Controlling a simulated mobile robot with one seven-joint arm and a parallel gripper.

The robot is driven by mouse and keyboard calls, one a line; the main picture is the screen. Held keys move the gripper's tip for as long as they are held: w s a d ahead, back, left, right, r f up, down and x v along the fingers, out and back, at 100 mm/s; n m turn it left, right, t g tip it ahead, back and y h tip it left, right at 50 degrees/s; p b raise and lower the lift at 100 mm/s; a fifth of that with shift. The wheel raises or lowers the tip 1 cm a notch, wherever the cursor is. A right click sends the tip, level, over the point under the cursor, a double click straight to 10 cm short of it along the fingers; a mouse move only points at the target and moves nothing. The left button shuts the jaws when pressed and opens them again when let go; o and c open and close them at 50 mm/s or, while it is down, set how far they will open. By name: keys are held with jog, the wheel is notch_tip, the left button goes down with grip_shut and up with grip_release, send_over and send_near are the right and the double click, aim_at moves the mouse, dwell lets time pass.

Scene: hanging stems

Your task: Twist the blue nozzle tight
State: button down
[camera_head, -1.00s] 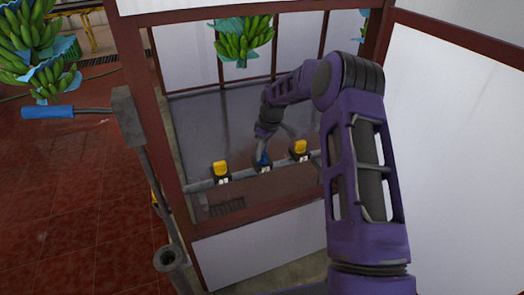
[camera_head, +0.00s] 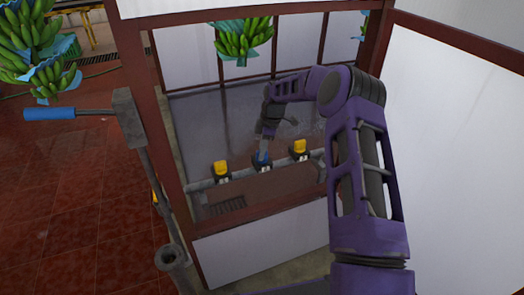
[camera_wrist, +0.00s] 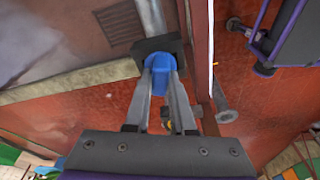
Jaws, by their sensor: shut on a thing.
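The blue nozzle (camera_head: 262,157) sits on a dark block on a grey pipe, between two yellow nozzles, in the head view. In the wrist view the blue nozzle (camera_wrist: 158,74) is at the top middle, against its dark block. My gripper (camera_head: 264,148) is at the blue nozzle, reaching in from above. In the wrist view the two fingertips of my gripper (camera_wrist: 160,72) lie on either side of the nozzle and are shut on it. The nozzle's threads and seat are hidden.
A yellow nozzle (camera_head: 221,170) stands to the left and another yellow nozzle (camera_head: 299,149) to the right on the pipe (camera_head: 199,186). Red posts and white panels (camera_head: 262,242) enclose the bay. Green banana bunches (camera_head: 243,42) hang behind. A blue-handled lever (camera_head: 50,113) stands at left.

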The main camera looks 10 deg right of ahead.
jog(key=shift+s+f, duration=0.1)
jog(key=shift+f, duration=0.05)
jog(key=n+g, duration=0.1)
jog(key=n, duration=0.4)
dwell(0.3)
jog(key=shift+c, duration=1.2)
grip_release()
jog(key=shift+r, duration=0.2)
jog(key=shift+r+p, duration=2.35)
jog(key=shift+r, duration=1.8)
